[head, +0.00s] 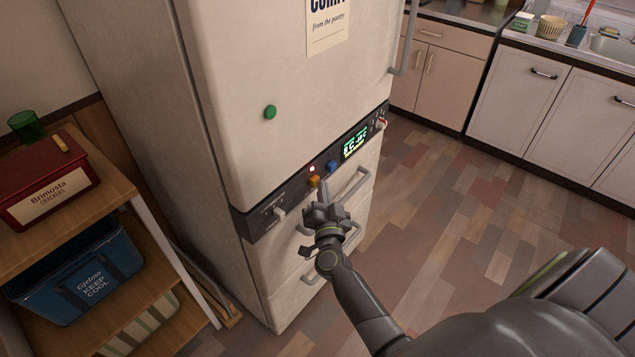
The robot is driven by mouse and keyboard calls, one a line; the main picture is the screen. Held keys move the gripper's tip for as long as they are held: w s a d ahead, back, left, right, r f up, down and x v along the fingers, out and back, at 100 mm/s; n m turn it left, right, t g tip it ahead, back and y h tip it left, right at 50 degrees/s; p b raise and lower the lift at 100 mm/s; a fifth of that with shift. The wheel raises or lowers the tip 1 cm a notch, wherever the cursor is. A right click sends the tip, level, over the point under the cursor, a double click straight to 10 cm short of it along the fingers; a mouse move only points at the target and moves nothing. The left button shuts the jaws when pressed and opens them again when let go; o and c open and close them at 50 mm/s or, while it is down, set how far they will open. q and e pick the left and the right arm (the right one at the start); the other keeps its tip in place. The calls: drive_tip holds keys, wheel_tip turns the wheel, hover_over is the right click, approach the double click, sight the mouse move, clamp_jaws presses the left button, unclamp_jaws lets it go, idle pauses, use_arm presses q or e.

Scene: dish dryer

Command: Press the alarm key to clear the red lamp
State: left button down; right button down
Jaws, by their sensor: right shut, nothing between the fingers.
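A tall cream fridge (245,85) has a dark control panel (262,220) across its front. On the panel a small lamp (312,169) glows pale red. Below it is a yellow key (313,182), and to the right is a blue key (332,167). The labels are too small to read, so I cannot tell which is the alarm key. My right gripper (323,186) is shut and empty, its fingertips close to the panel just right of the yellow key. I cannot tell whether it touches. My left gripper is out of view.
A lit green display (355,144) and a knob (381,123) are at the panel's right, a pale switch (279,213) at its left. Drawer handles (355,186) lie below. A shelf (110,200) with boxes stands left. The floor (440,220) to the right is clear.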

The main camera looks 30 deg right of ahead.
drive_tip(key=shift+w+a, duration=0.2)
drive_tip(key=shift+w, duration=0.35)
idle(0.4)
drive_tip(key=shift+s, duration=0.1)
drive_tip(key=shift+s+d+p, duration=0.2)
drive_tip(key=shift+s+d, duration=0.05)
drive_tip(key=shift+s, duration=0.3)
drive_tip(key=shift+s+d+p, duration=0.15)
drive_tip(key=shift+s+d, duration=0.05)
drive_tip(key=shift+s, duration=0.35)
drive_tip(key=s, duration=0.1)
drive_tip(key=s+d, duration=0.1)
drive_tip(key=s, duration=0.1)
drive_tip(key=s+d+p, duration=0.1)
drive_tip(key=shift+s, duration=0.3)
idle(0.6)
